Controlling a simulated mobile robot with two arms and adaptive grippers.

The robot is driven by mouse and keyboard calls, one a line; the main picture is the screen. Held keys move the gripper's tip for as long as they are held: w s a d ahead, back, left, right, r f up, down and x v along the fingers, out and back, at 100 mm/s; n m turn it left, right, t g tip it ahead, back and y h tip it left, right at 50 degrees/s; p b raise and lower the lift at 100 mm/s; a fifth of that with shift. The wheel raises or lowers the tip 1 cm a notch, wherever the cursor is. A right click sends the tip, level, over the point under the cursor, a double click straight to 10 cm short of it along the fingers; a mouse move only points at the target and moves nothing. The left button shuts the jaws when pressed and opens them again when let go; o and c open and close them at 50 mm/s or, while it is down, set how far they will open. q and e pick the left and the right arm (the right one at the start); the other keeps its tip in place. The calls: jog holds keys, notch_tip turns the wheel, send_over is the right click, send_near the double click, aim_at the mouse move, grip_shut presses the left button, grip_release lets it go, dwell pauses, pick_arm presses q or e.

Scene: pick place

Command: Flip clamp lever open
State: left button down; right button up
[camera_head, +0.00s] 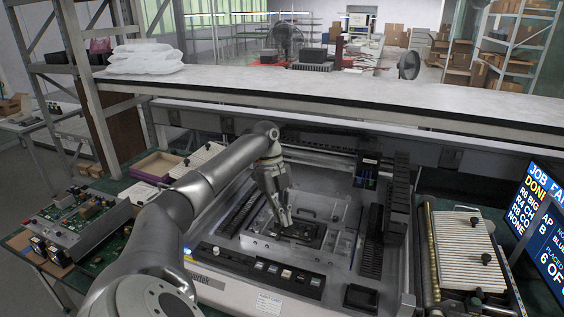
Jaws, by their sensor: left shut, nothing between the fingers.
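My left arm reaches in from the left over a grey bench machine. My left gripper (286,221) points down, shut and empty, at the dark clamp fixture (308,236) on the pale plate (268,247) in the middle of the machine. The fingertips are at or just above the fixture's left part; I cannot tell whether they touch it. The clamp lever is too small and partly hidden by the gripper, so its position is unclear. My right gripper is not in view.
A button panel (262,268) runs along the machine's front, with a black bin (361,298) at its right. Dark racks flank the plate. A circuit board unit (72,222) stands at left, a ribbed white panel (466,250) and a screen (545,225) at right. A shelf (330,92) crosses behind.

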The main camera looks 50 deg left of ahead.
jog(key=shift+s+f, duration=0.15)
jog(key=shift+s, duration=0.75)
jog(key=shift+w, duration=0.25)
